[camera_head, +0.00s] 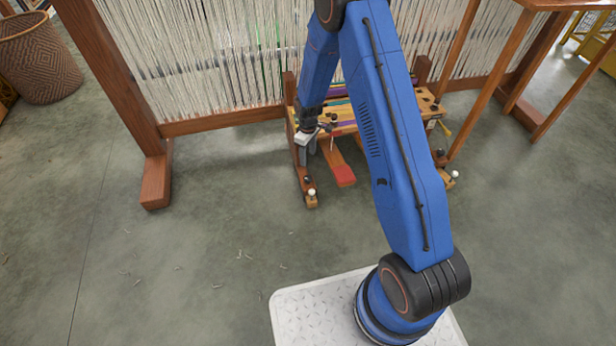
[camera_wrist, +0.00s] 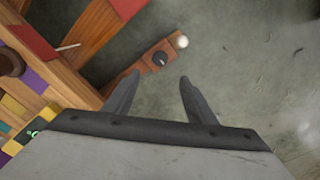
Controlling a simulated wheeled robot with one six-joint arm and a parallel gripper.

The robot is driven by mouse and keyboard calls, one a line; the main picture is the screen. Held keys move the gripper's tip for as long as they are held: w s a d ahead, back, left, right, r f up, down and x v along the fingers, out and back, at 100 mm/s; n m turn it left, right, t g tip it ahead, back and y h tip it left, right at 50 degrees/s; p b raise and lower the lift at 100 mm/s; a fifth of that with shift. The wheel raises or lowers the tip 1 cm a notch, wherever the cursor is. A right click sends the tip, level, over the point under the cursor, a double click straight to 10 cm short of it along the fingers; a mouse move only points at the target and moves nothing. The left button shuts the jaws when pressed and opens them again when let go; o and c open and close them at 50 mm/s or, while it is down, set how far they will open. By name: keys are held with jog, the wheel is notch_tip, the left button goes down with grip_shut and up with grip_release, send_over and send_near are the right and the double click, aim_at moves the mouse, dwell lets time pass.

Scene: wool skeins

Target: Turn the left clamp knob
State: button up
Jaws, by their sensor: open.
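The dark left clamp knob (camera_head: 308,181) sits on the wooden left foot of the low loom bench (camera_head: 340,115), just behind a white ball. In the wrist view, the knob (camera_wrist: 159,58) shows beyond and between my fingertips, with the white ball (camera_wrist: 182,42) past it. My gripper (camera_head: 303,160) hangs above and behind this foot in the head view. In the wrist view my gripper (camera_wrist: 160,76) has its two fingers spread with nothing between them. The fingers appear apart from the knob; the exact gap cannot be told.
A red-ended pedal (camera_head: 345,176) lies right of the left foot. A right foot with another dark knob (camera_head: 440,154) and white ball (camera_head: 455,174) stands beyond my arm. The loom's wooden post (camera_head: 120,80) and threads rise behind. The floor (camera_head: 200,250) in front is mostly clear.

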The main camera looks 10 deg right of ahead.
aim_at(308, 178)
notch_tip(308, 178, down, 15)
jog(key=shift+r, duration=0.15)
dwell(0.4)
jog(key=c, duration=1)
